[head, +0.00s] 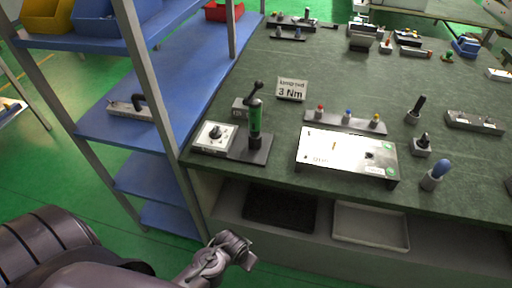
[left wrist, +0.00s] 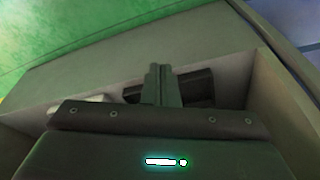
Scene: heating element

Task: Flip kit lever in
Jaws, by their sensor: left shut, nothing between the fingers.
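A green upright device with a black lever (head: 256,94) on top stands on a dark base plate at the table's front left corner. The lever is tilted, its knob up. A white box (head: 345,156) with a small orange mark and a dark spot lies to its right; I cannot tell which of these is the kit. My left gripper (head: 246,258) is low, in front of the table's front edge, away from both. In the left wrist view its fingers (left wrist: 161,85) are together and empty, with the under-table shelf beyond. My right gripper is not in view.
A strip with coloured knobs (head: 345,121) lies behind the white box. A blue rack (head: 185,95) stands left.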

